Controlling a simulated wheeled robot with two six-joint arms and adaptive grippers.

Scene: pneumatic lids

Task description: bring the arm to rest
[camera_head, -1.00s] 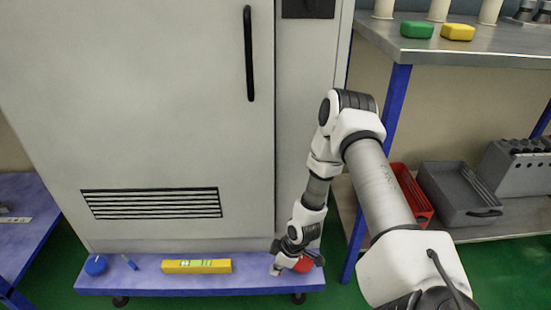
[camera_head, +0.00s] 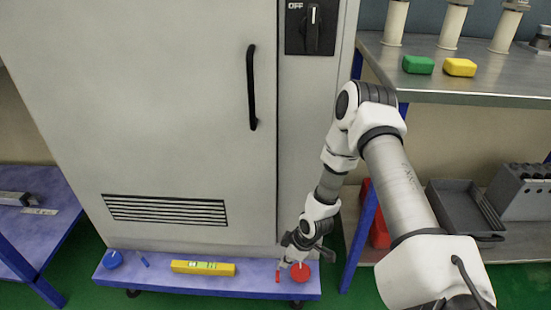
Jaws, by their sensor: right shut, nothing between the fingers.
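My right arm reaches down from the lower right of the head view. Its gripper (camera_head: 282,266) hangs low in front of the grey cabinet, over the right end of the low blue shelf (camera_head: 250,288). The fingers are small in the picture but look shut and empty. A red round lid (camera_head: 300,272) lies on the shelf just right of the fingertips. A small red piece (camera_head: 277,277) shows just below them; I cannot tell whether they touch it. My left gripper is not in view.
The grey cabinet (camera_head: 170,130) has a black handle and an OFF switch (camera_head: 312,27). A blue lid (camera_head: 113,259) and a yellow level (camera_head: 203,268) lie on the shelf. A steel bench (camera_head: 490,85) at right holds green (camera_head: 418,65) and yellow (camera_head: 459,67) blocks. Below it are a red bin (camera_head: 379,234) and a grey tray (camera_head: 464,208).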

